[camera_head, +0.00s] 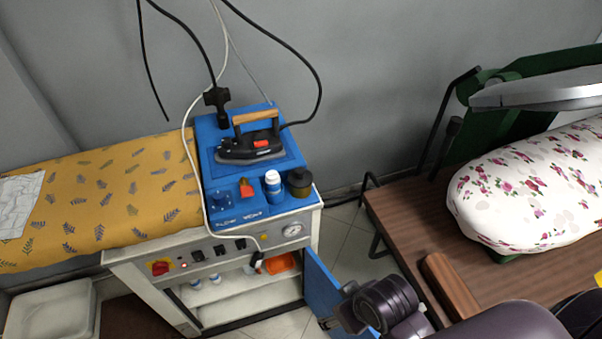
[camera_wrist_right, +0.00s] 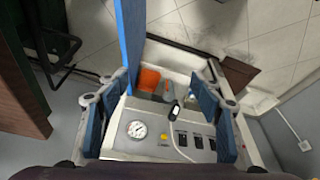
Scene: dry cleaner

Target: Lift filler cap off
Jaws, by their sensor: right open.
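I take this for the filler cap, though a smaller blue knob (camera_head: 222,200) also stands on the top. The cap does not show in that view. My left gripper is not in view.
An iron (camera_head: 250,145) rests on the blue top, with cables above. The cabinet's blue door (camera_head: 330,292) stands open near my right arm. An orange item (camera_wrist_right: 150,80) is inside the cabinet. A floral ironing board (camera_head: 530,185) and brown table (camera_head: 408,205) are at right.

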